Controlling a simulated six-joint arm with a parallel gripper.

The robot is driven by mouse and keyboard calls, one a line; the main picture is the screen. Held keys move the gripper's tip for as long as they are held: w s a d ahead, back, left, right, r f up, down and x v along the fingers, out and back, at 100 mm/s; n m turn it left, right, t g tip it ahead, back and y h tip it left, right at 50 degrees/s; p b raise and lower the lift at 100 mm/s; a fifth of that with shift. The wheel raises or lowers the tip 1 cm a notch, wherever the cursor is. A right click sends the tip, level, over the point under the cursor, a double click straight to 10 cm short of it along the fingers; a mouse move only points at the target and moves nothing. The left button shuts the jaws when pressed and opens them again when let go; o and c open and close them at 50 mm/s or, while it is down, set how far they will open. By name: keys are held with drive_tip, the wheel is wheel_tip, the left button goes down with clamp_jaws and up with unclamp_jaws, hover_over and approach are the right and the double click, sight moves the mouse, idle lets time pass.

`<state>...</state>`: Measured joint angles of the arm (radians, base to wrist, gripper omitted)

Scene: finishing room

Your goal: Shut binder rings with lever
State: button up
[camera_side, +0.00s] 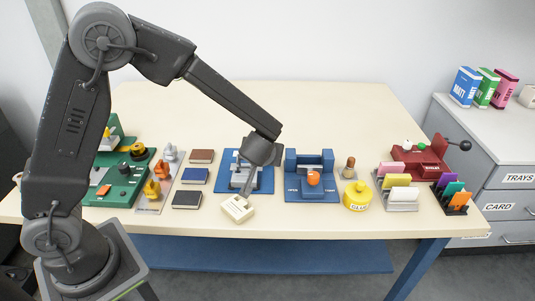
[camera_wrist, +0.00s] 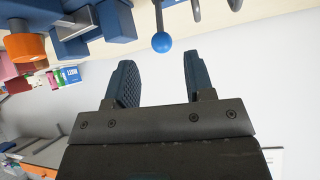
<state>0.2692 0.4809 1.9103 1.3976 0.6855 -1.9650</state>
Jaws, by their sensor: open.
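The binder mechanism sits on a blue board (camera_side: 264,184) at the middle of the table in the side view, largely hidden behind my gripper (camera_side: 247,185). In the wrist view, a lever with a round blue knob (camera_wrist: 162,42) shows just beyond my fingertips, roughly in line with the gap between them. The two dark fingers of my gripper (camera_wrist: 157,60) are apart there, with nothing between them. The knob looks clear of both fingers. Whether the rings are open or closed cannot be told.
To the right stands a blue fixture (camera_side: 311,193) with an orange knob (camera_side: 313,179), and a yellow pot (camera_side: 357,197). A cream block (camera_side: 237,208) is near the front edge. Several notebooks (camera_side: 195,176) lie to the left. The back of the table (camera_side: 250,105) is clear.

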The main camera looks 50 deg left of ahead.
drive_tip(key=v, duration=0.5)
drive_tip(key=shift+r, duration=0.1)
drive_tip(key=s+r+m+h, duration=0.2)
drive_tip(key=s+r, duration=0.2)
drive_tip(key=s, duration=0.3)
drive_tip(key=s+r+m+g+h, duration=0.1)
drive_tip(key=s+r, duration=0.3)
drive_tip(key=s, duration=0.4)
drive_tip(key=s+r+m+g+h, duration=0.1)
drive_tip(key=s+r+m+h, duration=0.2)
drive_tip(key=s, duration=0.5)
drive_tip(key=shift+r, duration=0.75)
